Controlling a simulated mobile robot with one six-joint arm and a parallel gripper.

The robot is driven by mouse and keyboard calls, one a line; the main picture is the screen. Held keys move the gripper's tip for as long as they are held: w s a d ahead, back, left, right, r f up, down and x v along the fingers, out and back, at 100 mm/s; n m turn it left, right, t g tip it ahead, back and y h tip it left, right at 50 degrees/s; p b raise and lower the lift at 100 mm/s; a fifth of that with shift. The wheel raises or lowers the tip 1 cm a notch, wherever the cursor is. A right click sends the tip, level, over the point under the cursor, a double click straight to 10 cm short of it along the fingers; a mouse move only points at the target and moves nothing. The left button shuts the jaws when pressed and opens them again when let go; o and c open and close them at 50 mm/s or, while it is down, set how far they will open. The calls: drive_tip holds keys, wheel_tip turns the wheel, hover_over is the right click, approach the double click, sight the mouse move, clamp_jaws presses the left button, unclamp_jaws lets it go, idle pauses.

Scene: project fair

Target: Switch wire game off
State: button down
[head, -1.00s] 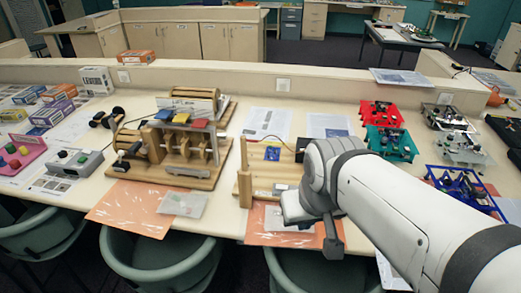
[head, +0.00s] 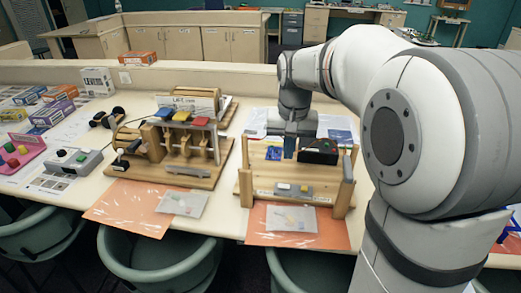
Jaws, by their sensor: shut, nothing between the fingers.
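What looks like the wire game (head: 262,177) is a wooden board with an upright post near each front corner. A black box (head: 319,151) with a small red part sits on its right half, and a small blue piece (head: 273,153) on its left half. A small grey box (head: 293,191) with a yellow and a pale patch lies at the board's front. My gripper (head: 289,155) is shut and empty, pointing down over the board between the blue piece and the black box. I cannot tell whether it touches anything, nor make out the switch's position.
Another wooden machine (head: 172,175) with coloured blocks stands to the left. A grey control box (head: 73,160) and a pink board (head: 18,154) lie further left. Orange sheets (head: 145,212) lie along the front edge, with green chairs (head: 160,262) below. My arm hides most of the right side.

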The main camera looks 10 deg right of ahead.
drive_tip(key=m+g+b, duration=0.1)
hover_over(278, 185)
wheel_tip(278, 185, down, 4)
drive_tip(key=shift+f, duration=0.2)
drive_tip(key=shift+f, duration=0.1)
wheel_tip(278, 185, down, 14)
drive_tip(key=shift+r+p, duration=0.2)
drive_tip(key=shift+p, duration=0.75)
drive_tip(key=shift+f, duration=0.15)
drive_tip(key=shift+a, duration=0.1)
